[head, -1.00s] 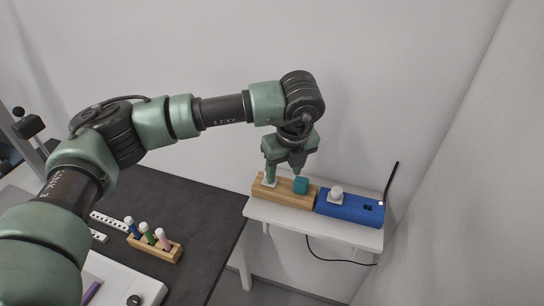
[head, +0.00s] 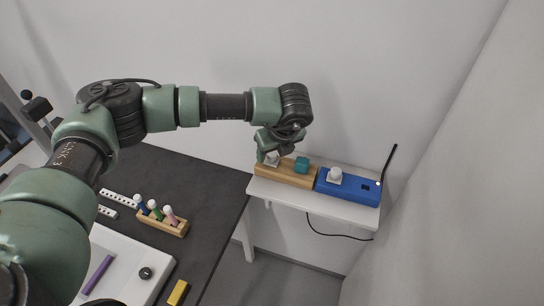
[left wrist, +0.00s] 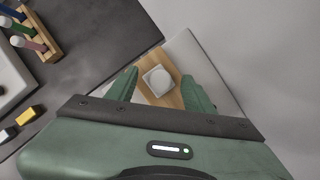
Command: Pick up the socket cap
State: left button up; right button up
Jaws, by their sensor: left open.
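A white cap with a square base and a round top (head: 271,159) sits on the left part of a wooden block (head: 290,178) on the small wall shelf. My left gripper (head: 273,153) is open at this cap. In the left wrist view the cap (left wrist: 158,80) lies between the two spread fingers (left wrist: 160,76), with a gap on each side. A second white cap (head: 335,175) sits on the blue socket box (head: 350,190) to the right. My right gripper is not in view.
A teal cube (head: 302,165) stands on the wooden block just right of the gripper. The dark table (head: 215,200) at left holds a wooden rack with several capped tubes (head: 165,225).

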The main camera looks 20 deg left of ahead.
pick_arm(q)
grip_shut()
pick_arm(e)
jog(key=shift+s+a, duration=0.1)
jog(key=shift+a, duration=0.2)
pick_arm(q)
jog(key=shift+r, duration=0.15)
